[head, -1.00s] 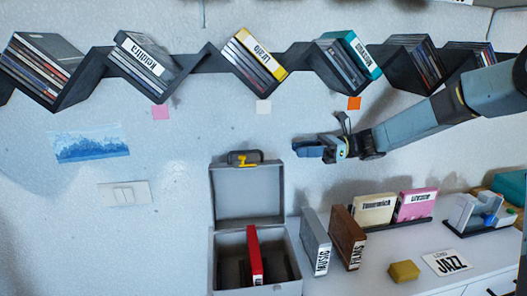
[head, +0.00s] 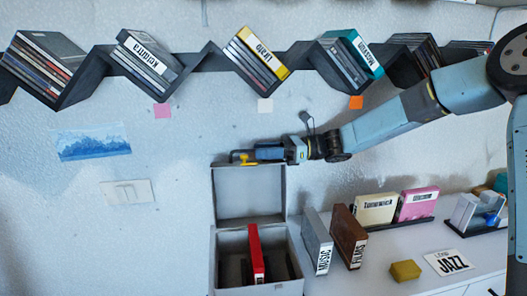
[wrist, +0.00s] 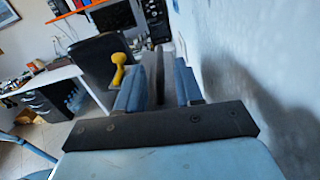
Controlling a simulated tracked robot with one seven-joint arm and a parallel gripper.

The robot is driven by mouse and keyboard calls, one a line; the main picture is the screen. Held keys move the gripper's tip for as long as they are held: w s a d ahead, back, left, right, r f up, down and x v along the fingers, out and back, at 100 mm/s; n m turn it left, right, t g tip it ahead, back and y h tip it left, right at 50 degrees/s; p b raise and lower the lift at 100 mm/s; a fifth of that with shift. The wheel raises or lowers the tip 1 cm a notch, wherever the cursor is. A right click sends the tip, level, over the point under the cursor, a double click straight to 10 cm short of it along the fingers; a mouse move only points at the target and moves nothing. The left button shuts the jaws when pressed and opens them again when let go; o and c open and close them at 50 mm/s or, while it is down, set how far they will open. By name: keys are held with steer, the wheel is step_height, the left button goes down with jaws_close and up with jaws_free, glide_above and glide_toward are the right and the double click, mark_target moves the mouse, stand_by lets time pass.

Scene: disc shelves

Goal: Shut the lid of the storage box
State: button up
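The grey storage box (head: 222,262) stands at the bottom centre of the head view with its lid (head: 250,192) raised upright against the wall. A red case (head: 256,250) stands inside the box. My gripper (head: 262,153) is at the lid's top edge, reaching in from the right and covering most of the dark handle. The yellow latch (head: 240,157) shows just left of the fingers. In the wrist view the two blue fingers (wrist: 160,85) are apart. A dark upright strip (wrist: 159,72), apparently the handle, shows between them with gaps. The yellow latch (wrist: 120,66) is beside the left finger.
A grey case (head: 316,240) and a brown case (head: 349,236) stand right of the box on the white cabinet. A yellow block (head: 405,270) lies farther right. Zigzag disc shelves (head: 205,60) run along the wall above. The wall is close at right in the wrist view.

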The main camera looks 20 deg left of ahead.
jaws_close()
stand_by(0.5)
